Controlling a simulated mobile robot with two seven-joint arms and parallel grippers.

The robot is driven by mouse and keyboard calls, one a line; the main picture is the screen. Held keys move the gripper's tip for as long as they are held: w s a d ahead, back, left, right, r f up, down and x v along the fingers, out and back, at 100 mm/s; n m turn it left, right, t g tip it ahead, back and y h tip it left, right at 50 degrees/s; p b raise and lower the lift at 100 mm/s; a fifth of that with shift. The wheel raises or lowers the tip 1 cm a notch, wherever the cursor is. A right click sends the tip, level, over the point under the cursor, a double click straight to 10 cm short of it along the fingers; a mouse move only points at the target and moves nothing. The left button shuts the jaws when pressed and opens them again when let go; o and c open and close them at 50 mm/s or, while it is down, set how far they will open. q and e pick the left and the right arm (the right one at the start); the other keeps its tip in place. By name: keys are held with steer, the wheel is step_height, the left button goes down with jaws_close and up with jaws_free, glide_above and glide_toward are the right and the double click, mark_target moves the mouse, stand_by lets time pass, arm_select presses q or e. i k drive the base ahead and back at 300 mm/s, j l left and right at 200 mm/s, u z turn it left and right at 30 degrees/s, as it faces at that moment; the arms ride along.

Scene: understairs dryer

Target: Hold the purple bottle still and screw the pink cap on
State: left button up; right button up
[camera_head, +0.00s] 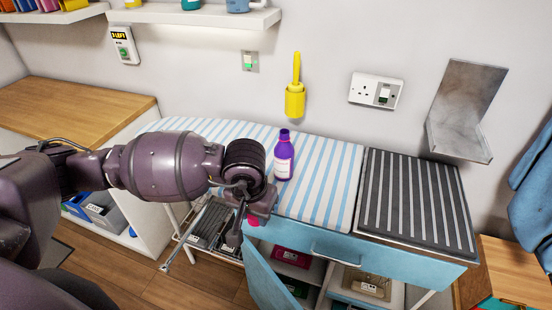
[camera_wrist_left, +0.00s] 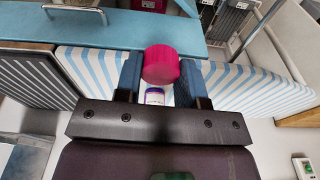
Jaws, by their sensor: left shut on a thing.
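The purple bottle (camera_head: 284,160) stands upright on the blue-and-white striped ironing surface (camera_head: 325,180), near the wall; it has a white label and its neck carries no cap. My left gripper (camera_head: 250,214) is at the front edge of that surface, in front and to the left of the bottle. In the left wrist view my left gripper (camera_wrist_left: 162,78) is shut on the pink cap (camera_wrist_left: 160,60), which sits between its two blue-grey fingers. A small part of the cap (camera_head: 253,221) shows below the gripper in the head view. My right gripper is not in view.
A dark ribbed mat (camera_head: 415,200) lies right of the striped surface. A yellow brush holder (camera_head: 295,98) hangs on the wall behind the bottle. A metal bracket (camera_head: 465,105) juts out at right. An open blue door (camera_head: 265,275) is below the front edge.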

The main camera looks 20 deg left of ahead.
mark_target(284, 152)
steer(key=i+j+z, duration=0.15)
steer(key=j, duration=0.65)
steer(key=j+z, duration=0.1)
steer(key=j, duration=0.7)
